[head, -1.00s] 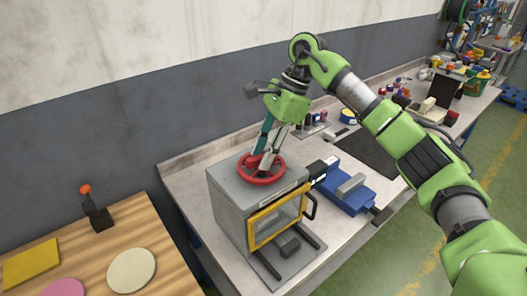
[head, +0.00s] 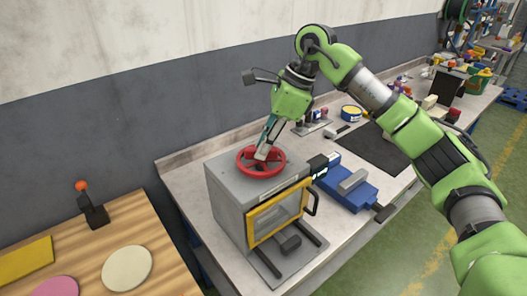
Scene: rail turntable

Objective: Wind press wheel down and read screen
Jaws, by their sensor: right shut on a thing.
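The red press wheel (head: 243,170) lies flat on top of a grey box-shaped press (head: 226,195). The press has a yellow-framed front window (head: 252,229) with a black handle. My right gripper (head: 262,154) comes down from above and is shut on the wheel at its middle or far right part; the fingers hide some of the wheel. My left gripper is not in view.
A blue vise (head: 345,197) stands on the bench right of the press. A dark mat (head: 375,148) lies behind it. A wooden table (head: 150,240) with coloured discs and an orange-knobbed lever (head: 92,207) is at the left.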

